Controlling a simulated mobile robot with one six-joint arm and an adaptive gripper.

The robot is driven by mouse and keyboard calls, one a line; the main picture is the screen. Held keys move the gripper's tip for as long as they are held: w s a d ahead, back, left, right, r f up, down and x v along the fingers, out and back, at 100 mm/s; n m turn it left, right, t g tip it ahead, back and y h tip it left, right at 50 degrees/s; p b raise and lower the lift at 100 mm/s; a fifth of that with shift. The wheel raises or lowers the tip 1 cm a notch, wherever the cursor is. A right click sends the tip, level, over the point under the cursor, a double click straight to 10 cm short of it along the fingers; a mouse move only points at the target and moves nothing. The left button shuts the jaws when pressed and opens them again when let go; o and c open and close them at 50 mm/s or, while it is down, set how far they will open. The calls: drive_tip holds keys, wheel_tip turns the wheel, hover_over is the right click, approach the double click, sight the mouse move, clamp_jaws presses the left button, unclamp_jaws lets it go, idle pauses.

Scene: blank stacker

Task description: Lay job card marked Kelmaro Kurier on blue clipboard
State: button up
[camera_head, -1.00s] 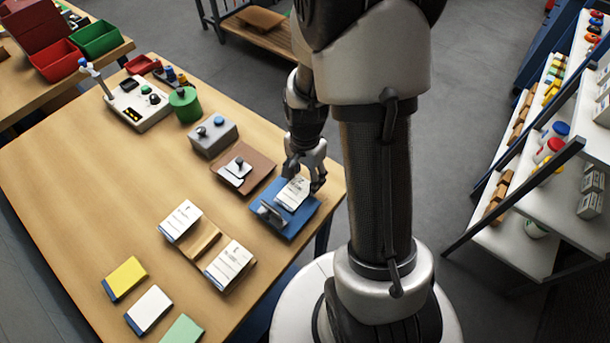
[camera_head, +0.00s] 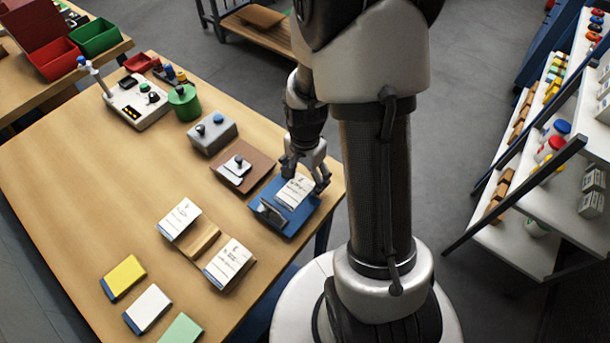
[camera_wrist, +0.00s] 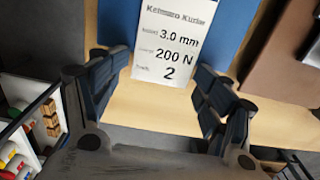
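The white job card marked Kelmaro Kurier (camera_wrist: 172,40) lies on the blue clipboard (camera_wrist: 228,35), its near end reaching past the board's edge in the wrist view. In the head view the card (camera_head: 295,193) is on the clipboard (camera_head: 292,227), beside its metal clip (camera_head: 269,213). My gripper (camera_head: 304,178) is just above the clipboard's far right side. In the wrist view my gripper (camera_wrist: 160,82) is open, with a finger on each side of the card and a visible gap to both.
A brown clipboard (camera_head: 258,166) lies beside the blue one. Two more white cards (camera_head: 181,218) (camera_head: 229,263) rest on a wooden holder (camera_head: 200,241). A grey box (camera_head: 212,133) and a green container (camera_head: 185,104) stand farther back. The table's left middle is clear.

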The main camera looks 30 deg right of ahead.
wheel_tip(320, 180, up, 13)
drive_tip(key=p, duration=0.4)
wheel_tip(320, 180, up, 9)
drive_tip(key=n+t, duration=0.2)
drive_tip(key=n, duration=0.3)
hover_over(295, 198)
drive_tip(key=s+a+r+n+t, duration=0.2)
drive_tip(key=s+a+r+n, duration=0.3)
drive_tip(key=s+r+n, duration=0.3)
drive_tip(key=shift+s+a+n+t, duration=0.3)
drive_tip(key=shift+s+a+n, duration=0.15)
drive_tip(key=shift+s, duration=0.8)
drive_tip(key=shift+f, duration=0.25)
